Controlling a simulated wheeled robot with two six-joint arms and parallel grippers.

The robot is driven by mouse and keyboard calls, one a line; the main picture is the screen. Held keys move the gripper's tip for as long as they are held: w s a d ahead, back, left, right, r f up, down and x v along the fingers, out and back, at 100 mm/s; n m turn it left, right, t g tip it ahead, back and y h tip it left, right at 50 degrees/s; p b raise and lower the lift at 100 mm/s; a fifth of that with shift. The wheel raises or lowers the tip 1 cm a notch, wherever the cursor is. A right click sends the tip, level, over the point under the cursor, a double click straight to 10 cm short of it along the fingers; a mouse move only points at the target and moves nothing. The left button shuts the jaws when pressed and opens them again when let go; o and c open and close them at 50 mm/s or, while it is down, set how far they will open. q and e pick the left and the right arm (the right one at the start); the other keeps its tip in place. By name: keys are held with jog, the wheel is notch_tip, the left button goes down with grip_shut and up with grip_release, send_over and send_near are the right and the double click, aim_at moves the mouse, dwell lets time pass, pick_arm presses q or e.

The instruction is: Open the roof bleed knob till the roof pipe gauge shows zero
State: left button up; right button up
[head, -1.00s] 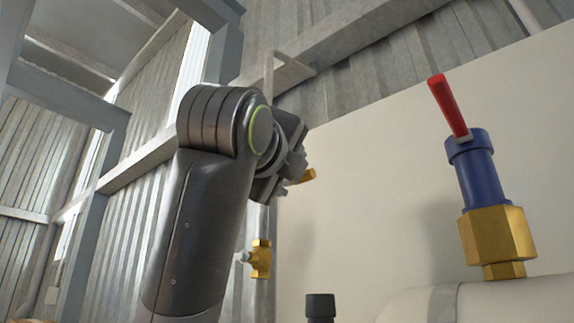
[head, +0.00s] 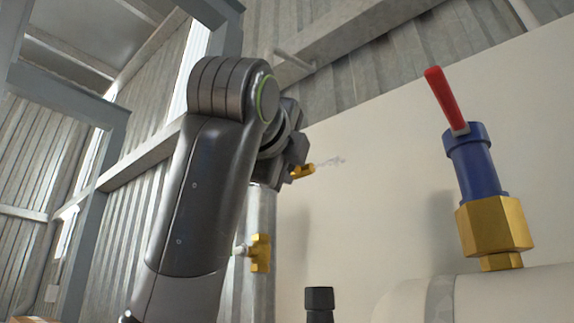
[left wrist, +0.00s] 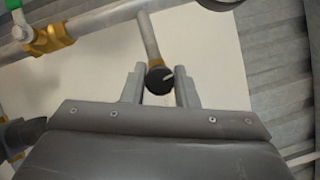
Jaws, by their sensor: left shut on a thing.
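My left gripper (head: 290,160) is raised in front of the corrugated wall, beside a small brass fitting (head: 303,171). A faint whitish spray (head: 330,161) shows just right of that fitting. In the left wrist view, the two fingers of my left gripper (left wrist: 159,76) are shut on a round black knob (left wrist: 159,81) with a white pointer mark. The knob sits at the end of a thin grey stem. No roof pipe gauge face can be made out. My right gripper is not in view.
A blue valve (head: 474,168) with a red lever stands on a brass hex fitting at right. Another brass fitting (head: 260,253) is below my arm. A black cap (head: 319,299) is at bottom centre. A grey pipe (left wrist: 88,32) crosses the left wrist view.

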pick_arm(q)
jog(key=shift+n+g, duration=1)
jog(key=shift+n, duration=1)
jog(key=o, duration=1)
jog(key=shift+s, duration=0.1)
jog(key=s+a+b, duration=0.1)
jog(key=s+b, duration=0.1)
jog(key=s, duration=0.3)
jog(key=s+a+b, duration=0.1)
jog(key=s+b, duration=0.2)
jog(key=s, duration=0.3)
jog(key=s+a+r+b, duration=0.1)
jog(key=s+b, duration=0.1)
jog(key=s, duration=0.4)
